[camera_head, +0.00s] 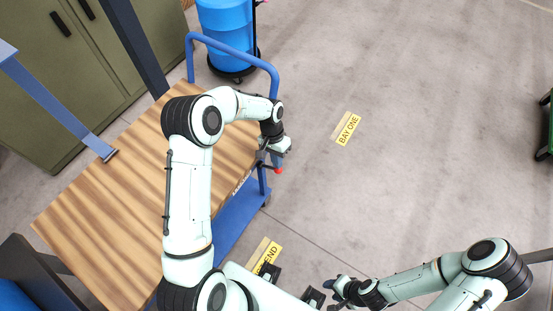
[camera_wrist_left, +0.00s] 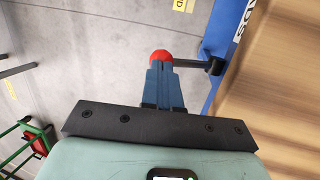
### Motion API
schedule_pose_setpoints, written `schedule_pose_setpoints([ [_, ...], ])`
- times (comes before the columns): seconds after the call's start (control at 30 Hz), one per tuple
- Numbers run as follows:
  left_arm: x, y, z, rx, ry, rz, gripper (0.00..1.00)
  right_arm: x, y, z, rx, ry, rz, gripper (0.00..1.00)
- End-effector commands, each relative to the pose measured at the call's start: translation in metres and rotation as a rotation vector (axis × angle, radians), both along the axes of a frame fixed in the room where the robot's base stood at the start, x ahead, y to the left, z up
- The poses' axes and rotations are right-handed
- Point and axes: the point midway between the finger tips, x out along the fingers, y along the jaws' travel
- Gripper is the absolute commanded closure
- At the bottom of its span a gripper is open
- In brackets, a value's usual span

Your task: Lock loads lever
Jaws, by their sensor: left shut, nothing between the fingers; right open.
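The loads lever, a dark rod with a red ball knob (camera_head: 279,171), sticks out from the blue side of a wood-topped cart (camera_head: 110,205). In the left wrist view the knob (camera_wrist_left: 161,56) shows just beyond my fingertips, with its rod running right to the blue edge. My left gripper (camera_head: 271,160) is shut and empty beside the knob. Its blue fingers (camera_wrist_left: 162,82) overlap the knob in the wrist view; I cannot tell whether they touch it. My right gripper (camera_head: 338,288) is open, low over the floor at the bottom of the head view.
A blue handrail (camera_head: 235,52) rises at the cart's far end, with a blue drum (camera_head: 225,25) behind it. Green cabinets (camera_head: 50,90) stand at upper left. A yellow "BAY ONE" label (camera_head: 347,129) lies on the floor. The floor right of the cart is mostly clear.

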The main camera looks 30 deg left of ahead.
Motion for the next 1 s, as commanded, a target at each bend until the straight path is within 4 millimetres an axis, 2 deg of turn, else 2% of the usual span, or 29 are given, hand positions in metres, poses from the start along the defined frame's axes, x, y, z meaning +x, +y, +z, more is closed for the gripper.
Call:
schedule_pose_setpoints([
  [0.47, -0.004, -0.029, -0.033, -0.001, 0.003, -0.002, 1.0, -0.016, 0.0, -0.031, 0.0, 0.019, 0.0, 0.57],
  [0.6, -0.004, -0.039, -0.046, 0.133, -0.011, -0.012, 1.0, -0.022, 0.0, -0.043, 0.0, 0.025, 0.0, 0.57],
  [0.87, -0.004, -0.046, -0.072, 0.369, -0.03, -0.009, 1.0, -0.03, 0.0, -0.068, 0.0, 0.035, 0.0, 0.57],
  [1.0, -0.004, -0.05, -0.085, 0.581, -0.048, -0.017, 1.0, -0.033, 0.0, -0.081, 0.0, 0.039, 0.0, 0.57],
])
